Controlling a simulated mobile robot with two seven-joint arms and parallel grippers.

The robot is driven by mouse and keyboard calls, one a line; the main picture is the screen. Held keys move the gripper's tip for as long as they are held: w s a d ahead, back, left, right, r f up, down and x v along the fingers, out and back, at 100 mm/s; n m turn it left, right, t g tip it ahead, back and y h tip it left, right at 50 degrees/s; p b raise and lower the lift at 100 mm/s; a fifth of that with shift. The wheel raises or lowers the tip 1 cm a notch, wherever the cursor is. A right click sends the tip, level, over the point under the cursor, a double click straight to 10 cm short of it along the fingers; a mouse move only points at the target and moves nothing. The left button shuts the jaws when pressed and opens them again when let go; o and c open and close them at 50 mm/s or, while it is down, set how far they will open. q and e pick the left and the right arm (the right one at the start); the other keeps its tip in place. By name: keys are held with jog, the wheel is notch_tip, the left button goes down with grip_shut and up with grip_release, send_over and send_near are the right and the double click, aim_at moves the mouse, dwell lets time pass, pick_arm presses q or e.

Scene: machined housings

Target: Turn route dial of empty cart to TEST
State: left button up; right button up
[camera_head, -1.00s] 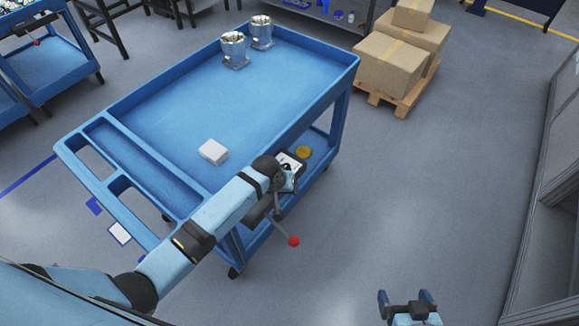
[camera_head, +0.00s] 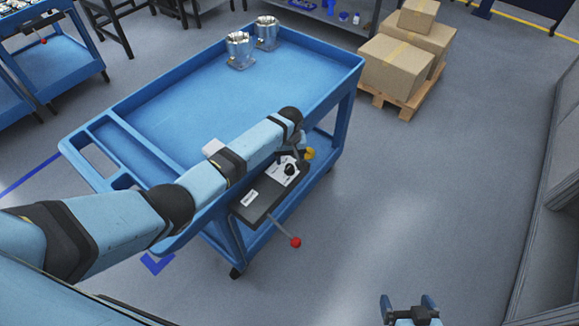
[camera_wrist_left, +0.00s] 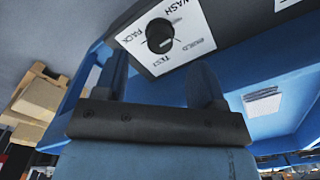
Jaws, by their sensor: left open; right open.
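A blue cart (camera_head: 150,98) stands in the middle of the head view, with a dark control box (camera_head: 262,196) on its near side. The box's white panel carries a black round dial (camera_head: 290,169). In the left wrist view the dial (camera_wrist_left: 159,36) is ringed by the words WASH, PACK, TEST and BUILD. Its pale mark sits at its lower right; I cannot tell exactly which word it points at. My left gripper (camera_wrist_left: 160,82) is open, its fingers apart below the dial and not around it. My right gripper (camera_head: 409,303) is open and empty over the floor.
A red-ended lever (camera_head: 295,242) sticks out below the box; a yellow knob (camera_head: 309,153) is beyond the panel. Cartons (camera_head: 393,66) stand behind. Floor at right is clear.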

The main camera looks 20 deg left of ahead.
aim_at(289, 166)
pick_arm(q)
jog(key=shift+f+b, duration=0.3)
jog(key=shift+f, duration=2.45)
jog(key=c, duration=0.9)
